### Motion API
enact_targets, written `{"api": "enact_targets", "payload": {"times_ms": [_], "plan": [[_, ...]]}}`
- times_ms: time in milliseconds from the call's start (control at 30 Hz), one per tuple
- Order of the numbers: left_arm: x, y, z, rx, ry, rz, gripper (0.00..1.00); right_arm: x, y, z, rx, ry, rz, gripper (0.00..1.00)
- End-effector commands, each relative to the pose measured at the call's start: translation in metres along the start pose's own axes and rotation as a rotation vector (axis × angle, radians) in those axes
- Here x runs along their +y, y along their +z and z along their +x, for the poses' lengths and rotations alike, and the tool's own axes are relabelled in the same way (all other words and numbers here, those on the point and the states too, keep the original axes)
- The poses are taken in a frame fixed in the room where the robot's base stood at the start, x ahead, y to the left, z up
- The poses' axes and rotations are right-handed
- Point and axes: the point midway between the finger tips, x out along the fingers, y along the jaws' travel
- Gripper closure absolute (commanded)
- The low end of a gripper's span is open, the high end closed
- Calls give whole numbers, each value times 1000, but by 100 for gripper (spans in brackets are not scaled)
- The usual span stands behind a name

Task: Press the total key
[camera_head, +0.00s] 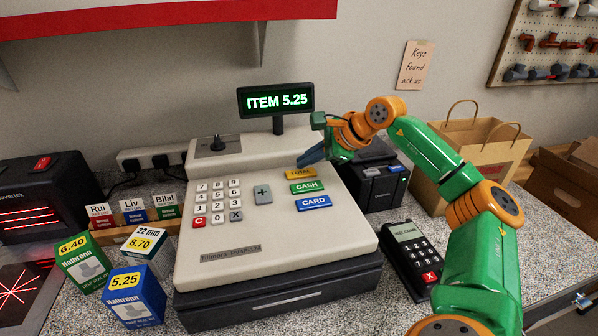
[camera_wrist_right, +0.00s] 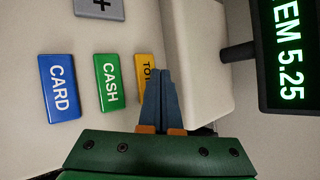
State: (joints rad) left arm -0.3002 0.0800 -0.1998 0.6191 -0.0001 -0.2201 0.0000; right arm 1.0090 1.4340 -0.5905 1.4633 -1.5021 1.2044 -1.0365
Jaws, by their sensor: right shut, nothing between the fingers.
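The yellow TOTAL key (camera_head: 299,174) is at the top of the key column on the cash register (camera_head: 200,256), above the green CASH key (camera_head: 307,187) and the blue CARD key (camera_head: 313,202). My right gripper (camera_head: 304,160) is shut and empty, its fingertips close to the TOTAL key's upper edge. In the right wrist view the shut fingers (camera_wrist_right: 161,78) cover part of the TOTAL key (camera_wrist_right: 146,72). I cannot tell whether they touch it. The display (camera_head: 276,100) reads ITEM 5.25. My left gripper is not in view.
A card terminal (camera_head: 416,255) lies right of the register, and a black printer (camera_head: 376,184) stands behind it. Paper bags (camera_head: 468,150) are at the right. Small boxes (camera_head: 136,297) stand at the front left. A black scanner (camera_head: 42,195) is at the far left.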

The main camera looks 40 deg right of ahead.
Motion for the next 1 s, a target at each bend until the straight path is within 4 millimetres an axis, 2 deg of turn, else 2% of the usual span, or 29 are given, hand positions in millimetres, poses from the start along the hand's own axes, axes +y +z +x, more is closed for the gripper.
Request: {"api": "enact_targets", "payload": {"times_ms": [1000], "plan": [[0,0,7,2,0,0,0,5,-4,6,0,0,0,100]]}}
